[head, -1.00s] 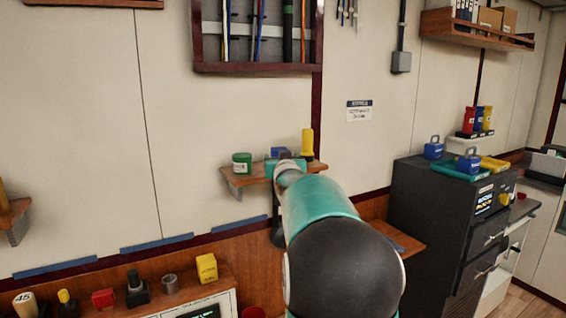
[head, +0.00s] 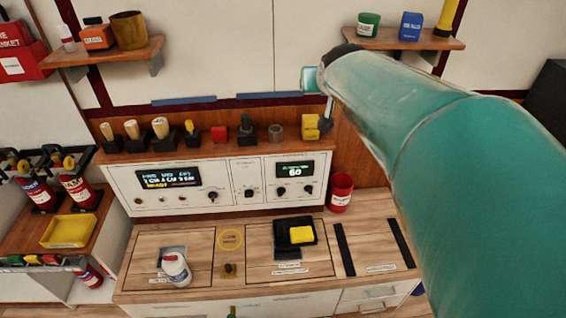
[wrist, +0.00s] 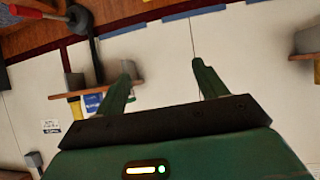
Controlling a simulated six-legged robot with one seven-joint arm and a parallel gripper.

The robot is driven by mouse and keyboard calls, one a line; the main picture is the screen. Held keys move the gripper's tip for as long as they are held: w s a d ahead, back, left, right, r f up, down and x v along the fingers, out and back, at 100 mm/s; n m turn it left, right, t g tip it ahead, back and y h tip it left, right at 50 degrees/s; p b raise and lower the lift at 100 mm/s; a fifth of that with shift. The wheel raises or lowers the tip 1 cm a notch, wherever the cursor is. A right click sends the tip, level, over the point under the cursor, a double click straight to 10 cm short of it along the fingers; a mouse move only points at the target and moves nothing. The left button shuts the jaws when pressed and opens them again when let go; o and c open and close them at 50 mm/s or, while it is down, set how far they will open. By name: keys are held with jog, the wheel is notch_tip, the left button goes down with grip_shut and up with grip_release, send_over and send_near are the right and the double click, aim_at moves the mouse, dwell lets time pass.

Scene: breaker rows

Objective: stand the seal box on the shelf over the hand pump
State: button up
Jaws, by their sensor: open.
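My gripper (wrist: 160,75) is open and empty in the wrist view, with pale wall behind its two green fingers. In the head view the arm's end is in front of the wall, close to a yellow box (head: 311,128) on the wooden ledge. A blue box (head: 410,26) with a pale label stands on the right wall shelf (head: 392,42); it also shows in the wrist view (wrist: 92,102). I cannot read which box is the seal box. A black fixture with a red handle (wrist: 25,12), possibly the hand pump, shows at the wrist view's upper left.
A green tin (head: 368,24) and a yellow torch (head: 446,18) flank the blue box. The ledge (head: 215,146) holds several tools.

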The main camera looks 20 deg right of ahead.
jog(key=s+a+f+n+g+y, duration=0.2)
jog(key=s+a+f, duration=0.4)
jog(key=s+a, duration=0.2)
jog(key=s+a+f+n+g+y, duration=0.2)
jog(key=s+a+f, duration=0.4)
jog(key=s+a, duration=0.3)
jog(key=s+g, duration=0.1)
jog(key=s, duration=0.2)
jog(key=shift+a, duration=0.25)
